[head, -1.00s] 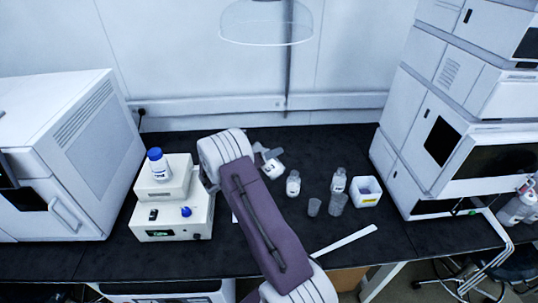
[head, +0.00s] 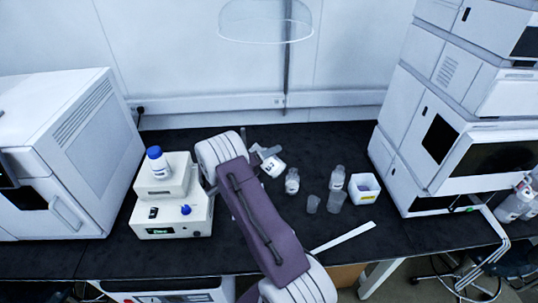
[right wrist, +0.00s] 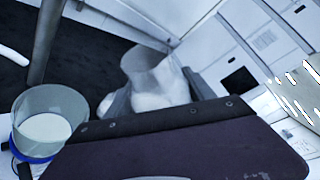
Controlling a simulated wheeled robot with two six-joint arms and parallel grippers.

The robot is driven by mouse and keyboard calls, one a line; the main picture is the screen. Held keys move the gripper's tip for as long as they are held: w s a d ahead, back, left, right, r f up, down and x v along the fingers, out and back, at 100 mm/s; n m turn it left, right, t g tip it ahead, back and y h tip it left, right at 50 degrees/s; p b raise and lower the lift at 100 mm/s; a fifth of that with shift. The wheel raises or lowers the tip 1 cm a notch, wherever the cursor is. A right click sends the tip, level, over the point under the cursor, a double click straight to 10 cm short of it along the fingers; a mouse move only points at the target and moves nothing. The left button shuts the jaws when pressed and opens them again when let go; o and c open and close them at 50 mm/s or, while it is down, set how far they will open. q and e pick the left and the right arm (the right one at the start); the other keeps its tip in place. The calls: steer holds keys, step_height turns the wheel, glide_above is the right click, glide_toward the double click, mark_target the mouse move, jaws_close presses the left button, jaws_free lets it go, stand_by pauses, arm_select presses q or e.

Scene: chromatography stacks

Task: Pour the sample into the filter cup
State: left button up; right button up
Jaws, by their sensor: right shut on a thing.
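My right gripper (head: 259,154) is shut on a small sample vessel (head: 273,167), held tilted above the black bench beyond my forearm. In the right wrist view the sample vessel (right wrist: 155,82) is between the two fingers, with a clear wide mouth and a whitish lower part. Its contents cannot be made out. An open clear cup with a white inside and a blue band at its base (right wrist: 48,128), which looks like the filter cup, stands at the lower left of that view, apart from the vessel. I cannot find this cup in the head view. My left gripper is not in view.
A white two-tier device (head: 172,215) carries a blue-capped bottle (head: 158,164). Right of my arm stand bottles (head: 292,183) (head: 337,178), small clear cups (head: 313,204) (head: 335,202) and an open white box (head: 364,189). Large instruments flank the bench.

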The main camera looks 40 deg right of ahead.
steer(key=shift+f+n+h, duration=0.15)
steer(key=shift+n+h, duration=0.15)
steer(key=shift+n, duration=0.2)
steer(key=shift+f+n, duration=0.15)
steer(key=shift+n, duration=0.15)
steer(key=shift+n, duration=0.3)
steer(key=shift+n+g+h, duration=0.3)
steer(key=shift+g+h, duration=0.1)
steer(key=shift+f, duration=0.1)
